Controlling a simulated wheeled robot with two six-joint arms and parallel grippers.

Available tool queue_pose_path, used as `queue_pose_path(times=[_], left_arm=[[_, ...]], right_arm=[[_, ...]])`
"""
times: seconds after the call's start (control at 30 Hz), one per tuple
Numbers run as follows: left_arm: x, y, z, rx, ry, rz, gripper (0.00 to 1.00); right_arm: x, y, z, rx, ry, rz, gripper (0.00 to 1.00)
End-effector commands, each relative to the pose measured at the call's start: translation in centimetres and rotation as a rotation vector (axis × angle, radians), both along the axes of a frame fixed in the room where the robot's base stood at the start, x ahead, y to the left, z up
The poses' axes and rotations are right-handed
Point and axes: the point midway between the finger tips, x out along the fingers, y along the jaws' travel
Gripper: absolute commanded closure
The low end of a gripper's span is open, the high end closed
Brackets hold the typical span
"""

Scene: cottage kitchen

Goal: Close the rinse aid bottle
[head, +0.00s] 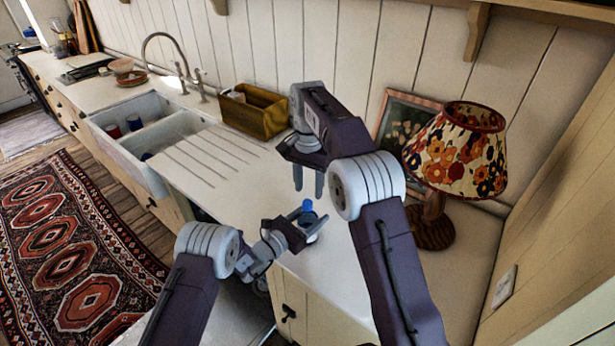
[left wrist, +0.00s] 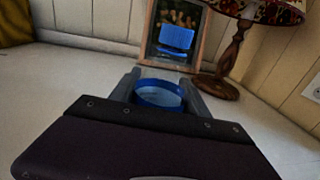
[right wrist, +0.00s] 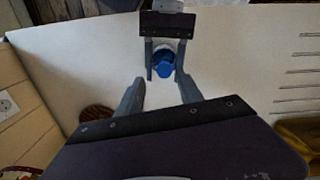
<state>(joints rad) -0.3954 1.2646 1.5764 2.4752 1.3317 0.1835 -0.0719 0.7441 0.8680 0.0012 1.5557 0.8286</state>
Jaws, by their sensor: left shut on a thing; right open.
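The rinse aid bottle (head: 313,237) is pale with blue parts at its top and stands on the white counter. My left gripper (head: 304,222) is shut around it from the side. In the left wrist view, a blue ring (left wrist: 158,94) shows between the fingers. A blue cap (left wrist: 177,38) appears above that ring with a visible gap; how it is joined I cannot tell. The cap also shows in the head view (head: 307,204). My right gripper (head: 308,184) is open and empty, pointing down above the cap. In the right wrist view, the cap (right wrist: 164,68) lies beyond its fingertips.
A lamp with a floral shade (head: 458,150) and a picture frame (head: 396,125) stand at the right back. A wooden box (head: 253,110) is near the wall. The sink (head: 150,128) is to the left. The counter between is clear.

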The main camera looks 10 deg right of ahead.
Motion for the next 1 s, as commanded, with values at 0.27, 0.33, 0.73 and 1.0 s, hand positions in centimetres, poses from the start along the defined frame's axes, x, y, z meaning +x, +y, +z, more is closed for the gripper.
queue_pose_path(times=[0.27, 0.33, 0.73, 1.0], left_arm=[[0.0, 0.0, 0.0, 0.000, 0.000, 0.000, 1.00], [0.0, 0.0, 0.0, 0.000, 0.000, 0.000, 1.00], [0.0, 0.0, 0.0, 0.000, 0.000, 0.000, 1.00], [0.0, 0.0, 0.0, 0.000, 0.000, 0.000, 1.00]], right_arm=[[0.0, 0.0, 0.6, 0.024, 0.002, 0.932, 0.57], [0.0, 0.0, 0.8, 0.030, 0.001, 1.170, 0.57], [0.1, 0.0, 1.8, 0.058, 0.000, 2.490, 0.57], [0.4, 0.1, 2.4, 0.055, 0.001, 2.977, 0.57]])
